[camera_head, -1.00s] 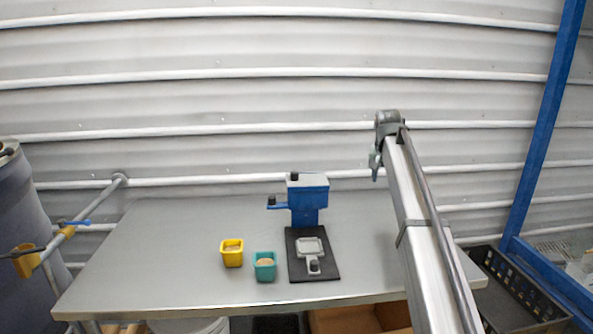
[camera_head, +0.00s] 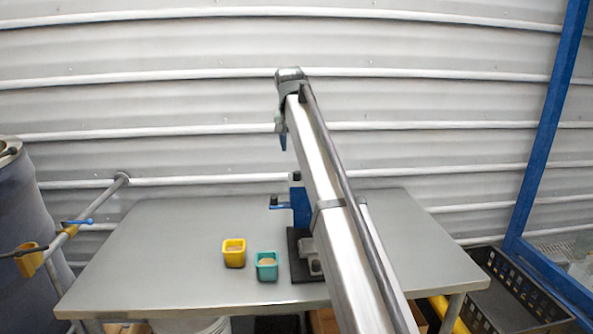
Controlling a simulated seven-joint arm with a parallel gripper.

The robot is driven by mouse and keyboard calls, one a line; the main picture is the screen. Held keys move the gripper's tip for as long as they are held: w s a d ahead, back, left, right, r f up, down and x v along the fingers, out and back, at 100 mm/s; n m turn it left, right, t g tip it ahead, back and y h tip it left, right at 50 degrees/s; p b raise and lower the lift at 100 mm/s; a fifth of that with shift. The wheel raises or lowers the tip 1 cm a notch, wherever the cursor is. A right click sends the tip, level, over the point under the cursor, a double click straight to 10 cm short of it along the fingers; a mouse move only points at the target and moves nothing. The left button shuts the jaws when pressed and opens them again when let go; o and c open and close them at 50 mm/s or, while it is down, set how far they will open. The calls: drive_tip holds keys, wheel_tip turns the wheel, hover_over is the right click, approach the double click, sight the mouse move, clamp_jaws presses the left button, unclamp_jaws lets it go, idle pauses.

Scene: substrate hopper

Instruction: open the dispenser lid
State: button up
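The blue dispenser (camera_head: 301,208) stands on a black base plate (camera_head: 296,262) at the back middle of the table. A dark knob (camera_head: 296,176) shows at its top, and a small blue lever with a dark knob (camera_head: 274,201) sticks out to its left. My arm hides most of its right side and its grey lid. My gripper (camera_head: 283,142) hangs in the air above the dispenser, a little to its left in the picture, apart from it. Its fingers are too small to tell open or shut. A grey tray part (camera_head: 309,262) on the plate is half hidden.
The table's left (camera_head: 160,250) is clear. A black crate (camera_head: 520,290) stands at the right, and a blue barrel (camera_head: 35,225) at the left.

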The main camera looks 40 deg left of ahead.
sight(297, 172)
drive_tip(key=x, duration=1.1)
clamp_jaws()
idle(0.3)
